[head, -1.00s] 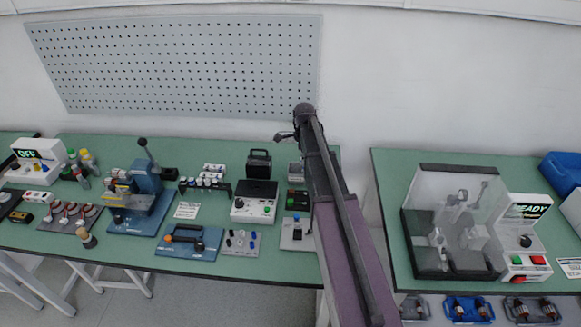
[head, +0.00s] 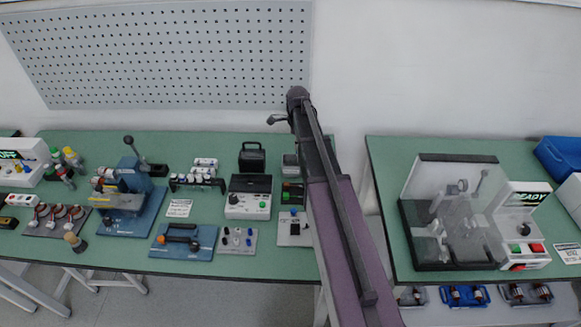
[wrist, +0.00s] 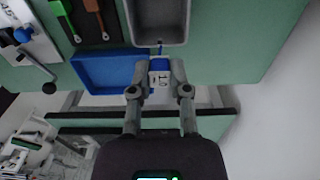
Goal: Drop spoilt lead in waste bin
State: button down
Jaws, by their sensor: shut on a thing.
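In the wrist view my gripper (wrist: 160,93) is shut on a small white and blue piece with dark marks, the lead (wrist: 160,77). A thin blue end sticks up from it towards a grey open-topped box (wrist: 160,42). The held piece is just below the box's near wall in the picture, apparently outside it. The box may be the waste bin; no label shows. In the head view my arm hides the gripper and the lead.
A blue tray (wrist: 108,72) lies left of the held piece in the wrist view. Green and brown-handled tools lie beyond it. In the head view a blue tool stand (head: 135,205), a tester (head: 249,198) and a clear-guarded test rig (head: 455,215) stand on green benches with a gap between.

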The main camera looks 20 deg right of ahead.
jog(key=shift+f+b, duration=2.9)
jog(key=shift+f, duration=0.05)
jog(key=c, duration=0.5)
grip_release()
jog(key=shift+r, duration=0.1)
